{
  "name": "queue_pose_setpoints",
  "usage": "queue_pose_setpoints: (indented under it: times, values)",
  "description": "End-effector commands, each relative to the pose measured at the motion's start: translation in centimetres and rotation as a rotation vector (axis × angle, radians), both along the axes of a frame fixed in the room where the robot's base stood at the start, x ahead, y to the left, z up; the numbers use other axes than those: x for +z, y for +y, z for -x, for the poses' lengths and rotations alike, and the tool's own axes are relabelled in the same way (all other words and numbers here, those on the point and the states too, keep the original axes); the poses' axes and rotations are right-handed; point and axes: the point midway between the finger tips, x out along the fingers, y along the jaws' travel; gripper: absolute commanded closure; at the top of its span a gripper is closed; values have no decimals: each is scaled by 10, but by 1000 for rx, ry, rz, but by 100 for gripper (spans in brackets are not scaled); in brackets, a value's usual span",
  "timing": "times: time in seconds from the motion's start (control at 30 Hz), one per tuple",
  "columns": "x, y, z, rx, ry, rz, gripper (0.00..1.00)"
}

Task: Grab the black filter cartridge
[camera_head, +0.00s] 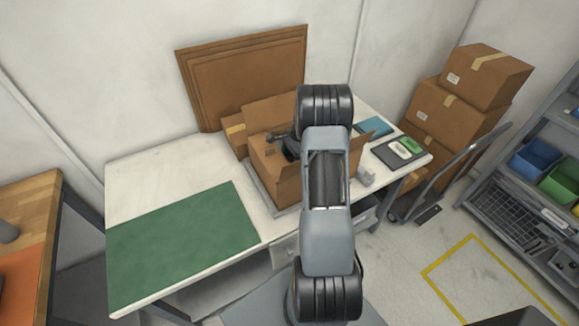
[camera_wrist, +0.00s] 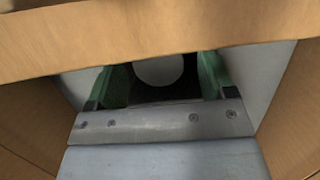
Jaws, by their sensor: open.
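My gripper (camera_wrist: 162,82) shows in the wrist view with its two green fingers apart. Between the fingers is a dark thing (camera_wrist: 160,94) with a pale round face, which may be the black filter cartridge. I cannot tell whether the fingers touch it. Cardboard walls (camera_wrist: 150,38) surround the gripper in this view. In the head view my arm reaches over the open cardboard box (camera_head: 266,180) on the white bench. The dark wrist end is at the box opening, and the fingers are hidden there. No cartridge shows in the head view.
The white bench (camera_head: 150,172) carries a green mat (camera_head: 185,240) with clear room. Flat cardboard sheets (camera_head: 245,75) lean on the wall. A dark tray (camera_head: 393,153) lies to the right of the box. Stacked boxes (camera_head: 445,105) and a shelf with bins stand farther right.

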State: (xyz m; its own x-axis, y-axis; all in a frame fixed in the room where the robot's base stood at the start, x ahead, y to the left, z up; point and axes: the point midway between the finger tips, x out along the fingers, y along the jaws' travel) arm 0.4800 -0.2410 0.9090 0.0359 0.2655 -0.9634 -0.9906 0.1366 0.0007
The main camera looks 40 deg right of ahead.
Motion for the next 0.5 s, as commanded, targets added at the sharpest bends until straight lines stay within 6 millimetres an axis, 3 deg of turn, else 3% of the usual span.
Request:
queue_pose_setpoints:
  times: [0.2, 0.43, 0.5]
  values:
    - [-17, 6, 1, 3, 5, -4, 23]
    - [-21, 9, 2, 6, 11, -7, 23]
    - [-22, 9, 2, 7, 12, -8, 30]
